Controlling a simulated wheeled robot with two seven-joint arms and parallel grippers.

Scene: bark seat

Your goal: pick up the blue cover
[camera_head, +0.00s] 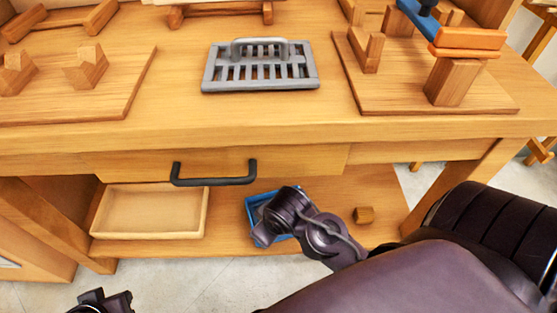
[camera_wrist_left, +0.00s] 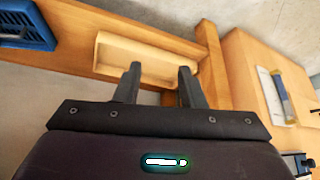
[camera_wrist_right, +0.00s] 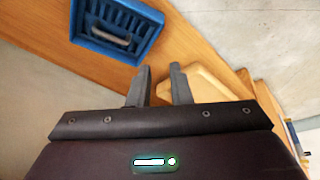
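The blue cover (camera_head: 263,238) lies on the lower shelf under the workbench, partly hidden by my right arm in the head view. In the right wrist view the blue cover (camera_wrist_right: 151,20) is a slotted frame with a grey bar-like handle, up and left of the fingers. Part of it shows at the top left of the left wrist view (camera_wrist_left: 28,28). My right gripper (camera_wrist_right: 160,88) is open and empty, apart from the cover. My left gripper (camera_wrist_left: 159,85) is open and empty; in the head view part of it shows at the bottom left (camera_head: 101,300).
Above are a drawer with a dark handle (camera_head: 214,181) and the bench top with a grey slotted grate (camera_head: 260,86) and wooden boards.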

